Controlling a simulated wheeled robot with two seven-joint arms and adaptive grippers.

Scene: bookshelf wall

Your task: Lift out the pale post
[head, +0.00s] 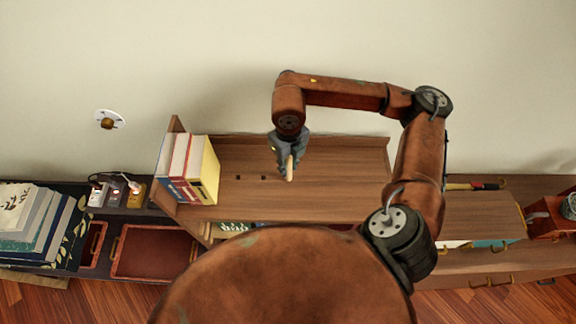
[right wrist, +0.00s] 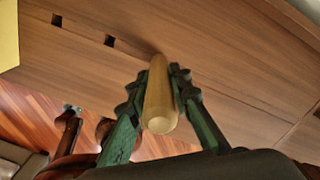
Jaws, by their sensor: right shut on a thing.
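The pale post (head: 290,168) is a short light-wood rod at the wooden shelf board (head: 335,185) in the head view. In the right wrist view the post (right wrist: 160,95) stands out from the wood towards the camera, with its round end nearest. My right gripper (head: 284,158) is shut on the post; in the right wrist view its two green-and-black fingers (right wrist: 160,92) lie on both sides of it. I cannot tell whether the post's far end is in a hole. Two dark square holes (right wrist: 110,40) show in the wood to its left. My left gripper is not in view.
Red, white and yellow books (head: 205,170) stand at the left end of the shelf board. More books (head: 35,225), a brown tray (head: 155,252) and small plugged-in boxes (head: 135,195) lie further left. The board right of the post is clear.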

